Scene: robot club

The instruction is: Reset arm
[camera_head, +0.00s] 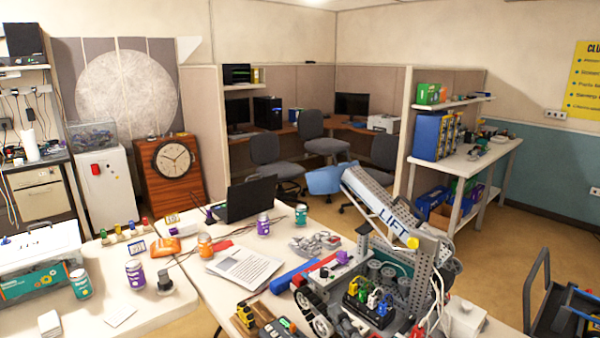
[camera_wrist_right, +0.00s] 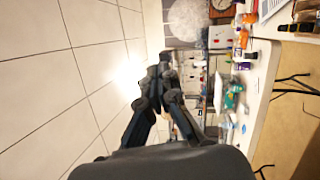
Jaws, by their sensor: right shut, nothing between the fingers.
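My right gripper (camera_wrist_right: 160,78) shows in the right wrist view, its dark fingers brought together at the tips with nothing held between them. It is in the air, apart from the tables, with pale ceiling tiles filling the left of that view. No gripper can be made out in the head view, and my left gripper is in neither view.
A white table (camera_head: 205,283) ahead carries a black laptop (camera_head: 246,200), paper sheets (camera_head: 244,267), several jars and a robot with a "LIFT" arm (camera_head: 385,215). A dark cart (camera_head: 562,310) stands at right. Floor (camera_head: 500,250) shows between table and shelf bench.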

